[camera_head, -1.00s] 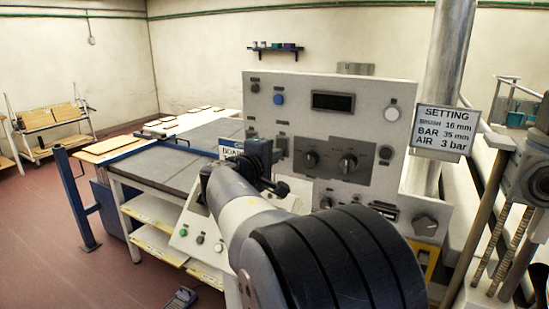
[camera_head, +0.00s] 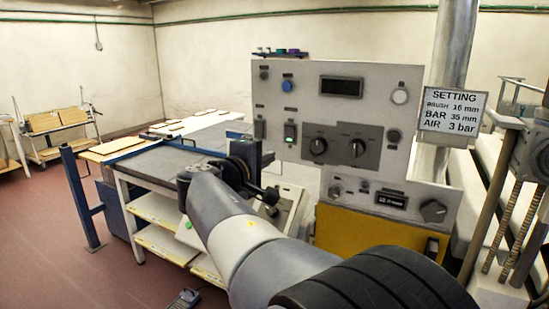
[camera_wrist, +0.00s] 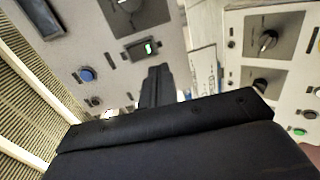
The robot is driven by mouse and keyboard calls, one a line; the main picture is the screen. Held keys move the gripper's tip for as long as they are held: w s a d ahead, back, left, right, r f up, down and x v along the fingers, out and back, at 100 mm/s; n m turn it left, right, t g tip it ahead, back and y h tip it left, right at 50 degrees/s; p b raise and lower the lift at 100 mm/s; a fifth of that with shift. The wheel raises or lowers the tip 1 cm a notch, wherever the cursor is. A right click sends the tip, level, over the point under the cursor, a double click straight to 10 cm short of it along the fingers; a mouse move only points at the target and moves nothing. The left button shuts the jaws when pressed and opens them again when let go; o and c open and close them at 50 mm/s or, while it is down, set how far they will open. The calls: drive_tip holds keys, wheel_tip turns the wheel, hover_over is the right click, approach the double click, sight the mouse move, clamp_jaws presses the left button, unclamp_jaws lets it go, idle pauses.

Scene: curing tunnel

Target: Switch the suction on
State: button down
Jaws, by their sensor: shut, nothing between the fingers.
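The grey control panel (camera_head: 310,90) stands upright in the head view. Two small rocker switches sit on its left part; the right one (camera_head: 290,132) shows a green light, the left one (camera_head: 260,128) shows no light. Their labels are too small to read. The green-lit switch also shows in the wrist view (camera_wrist: 147,47).
The panel also carries a blue button (camera_head: 288,86), a dark display (camera_head: 341,87) and black knobs (camera_head: 318,146). A sloped console with buttons (camera_wrist: 300,132) is close beside my gripper. A setting sign (camera_head: 453,110) and a metal pipe (camera_head: 455,50) stand at the right.

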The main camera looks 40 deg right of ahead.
drive_tip(key=v, duration=0.3)
drive_tip(key=f+b+v, duration=0.1)
drive_tip(key=v, duration=0.1)
drive_tip(key=shift+s+a, duration=0.15)
drive_tip(key=shift+a, duration=0.1)
drive_tip(key=shift+d, duration=0.1)
